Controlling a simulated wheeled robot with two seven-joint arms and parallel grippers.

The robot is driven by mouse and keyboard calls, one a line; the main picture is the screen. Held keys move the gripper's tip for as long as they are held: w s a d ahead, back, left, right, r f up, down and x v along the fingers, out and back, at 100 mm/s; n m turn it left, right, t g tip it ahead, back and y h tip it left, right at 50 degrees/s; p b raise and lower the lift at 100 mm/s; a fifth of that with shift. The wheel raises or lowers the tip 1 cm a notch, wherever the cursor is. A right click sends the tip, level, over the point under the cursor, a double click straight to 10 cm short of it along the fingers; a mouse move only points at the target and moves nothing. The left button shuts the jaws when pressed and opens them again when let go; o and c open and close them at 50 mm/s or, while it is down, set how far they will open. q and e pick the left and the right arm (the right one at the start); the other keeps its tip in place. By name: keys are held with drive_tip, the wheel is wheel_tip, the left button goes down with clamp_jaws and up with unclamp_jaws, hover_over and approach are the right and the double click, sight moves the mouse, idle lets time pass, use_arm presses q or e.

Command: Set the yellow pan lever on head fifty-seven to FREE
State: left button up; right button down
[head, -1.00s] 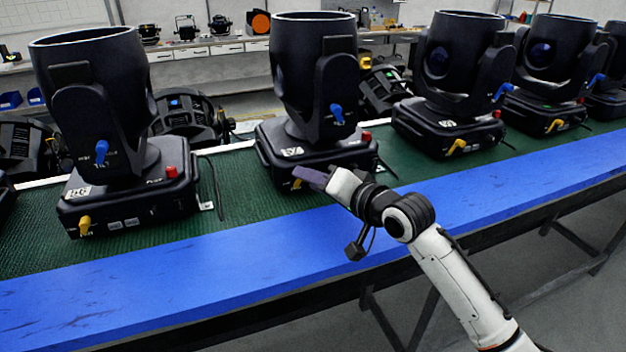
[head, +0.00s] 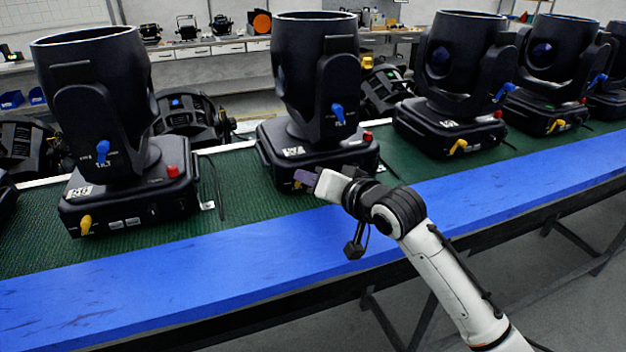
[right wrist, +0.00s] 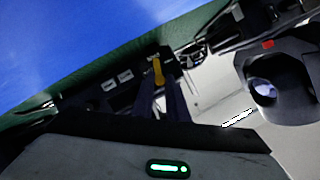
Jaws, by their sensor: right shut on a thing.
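The black moving head whose label looks like fifty-seven (head: 318,150) stands on the green mat in the middle of the head view. Its yellow pan lever (head: 297,185) is low on the front of its base, mostly hidden behind my fingers. My right gripper (head: 303,179) is at that lever and shut on it. In the right wrist view the yellow lever (right wrist: 158,70) sticks out between the dark fingertips of my gripper (right wrist: 160,97). The lever's markings cannot be read. My left gripper is not in view.
Another head, fifty-six (head: 125,190), stands to the left with its own yellow lever (head: 85,224). Several similar heads (head: 450,125) stand to the right. A blue bench edge (head: 230,265) runs along the front, under my right arm, and is clear.

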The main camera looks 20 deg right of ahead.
drive_tip(key=a+n+h, duration=0.1)
drive_tip(key=n, duration=0.1)
drive_tip(key=a+n+h, duration=0.1)
drive_tip(key=shift+r+n+h, duration=0.15)
drive_tip(key=shift+n+h, duration=0.15)
drive_tip(key=shift+n, duration=0.1)
drive_tip(key=shift+s+a+f+n+h, duration=0.15)
drive_tip(key=shift+a+n+h, duration=0.2)
drive_tip(key=shift+n+h, duration=0.25)
drive_tip(key=shift+w+a+f+n+h, duration=0.1)
drive_tip(key=shift+a+n+h, duration=0.25)
drive_tip(key=shift+n, duration=0.35)
drive_tip(key=c, duration=1.7)
unclamp_jaws()
drive_tip(key=shift+c, duration=0.2)
drive_tip(key=shift+s, duration=0.1)
drive_tip(key=v, duration=1)
drive_tip(key=shift+r+b, duration=0.2)
drive_tip(key=shift+b, duration=0.1)
